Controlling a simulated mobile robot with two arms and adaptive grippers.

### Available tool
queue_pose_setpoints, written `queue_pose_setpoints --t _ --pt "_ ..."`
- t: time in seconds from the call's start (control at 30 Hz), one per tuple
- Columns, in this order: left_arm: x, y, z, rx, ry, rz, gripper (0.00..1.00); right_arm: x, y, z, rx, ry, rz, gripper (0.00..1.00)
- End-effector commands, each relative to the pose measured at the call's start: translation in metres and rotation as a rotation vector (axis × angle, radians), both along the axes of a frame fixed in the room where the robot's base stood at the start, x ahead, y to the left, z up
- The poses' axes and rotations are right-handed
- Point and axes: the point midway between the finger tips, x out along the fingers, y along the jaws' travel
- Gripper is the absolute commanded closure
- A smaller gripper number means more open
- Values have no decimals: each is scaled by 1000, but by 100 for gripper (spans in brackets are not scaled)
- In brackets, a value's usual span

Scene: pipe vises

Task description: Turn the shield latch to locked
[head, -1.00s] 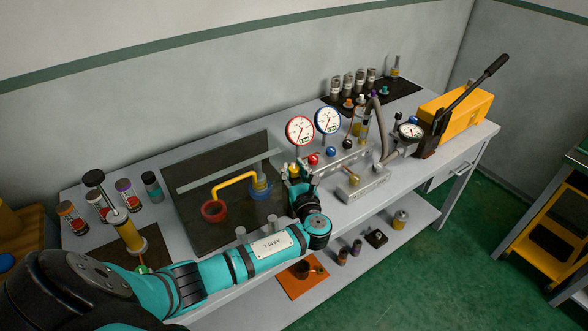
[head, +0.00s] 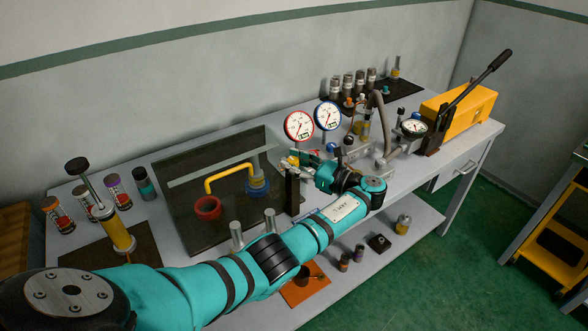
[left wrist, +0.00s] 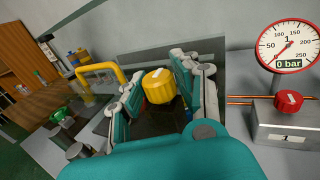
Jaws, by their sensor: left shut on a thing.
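The yellow latch knob (left wrist: 158,86) sits between the fingers of my left gripper (left wrist: 160,80) in the left wrist view. The fingers are shut on its sides. In the head view my left gripper (head: 296,161) reaches in from the right and covers most of the knob, beside the top of a black post (head: 292,190). The tinted clear shield (head: 180,163) stands left of the post. A yellow bent pipe (head: 228,175) shows with it, between a red vise (head: 207,208) and a blue vise (head: 257,184). I cannot read the latch's position. My right gripper is not in view.
Red-rimmed (head: 299,126) and blue-rimmed (head: 327,116) gauges stand behind my gripper. The red valve knob (left wrist: 289,103) is close on its right in the wrist view. Two grey cylinders (head: 237,234) stand near the front edge. A yellow pump (head: 458,105) is at the far right.

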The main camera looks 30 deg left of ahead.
Motion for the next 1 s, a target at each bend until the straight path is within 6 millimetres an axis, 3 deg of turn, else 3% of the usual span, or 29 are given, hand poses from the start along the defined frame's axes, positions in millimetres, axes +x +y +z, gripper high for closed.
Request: queue_pose_setpoints --t 0.63,0.67,0.7,0.8,1.0 --pt "-2 4 1 5 1 60 100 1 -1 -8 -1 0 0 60" --pt "-2 4 1 5 1 60 67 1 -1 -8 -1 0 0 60" --pt "-2 4 1 5 1 60 61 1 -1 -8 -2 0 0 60" --pt "-1 3 1 4 0 58 48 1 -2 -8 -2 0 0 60" --pt "-1 2 1 2 0 54 47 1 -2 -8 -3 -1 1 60"
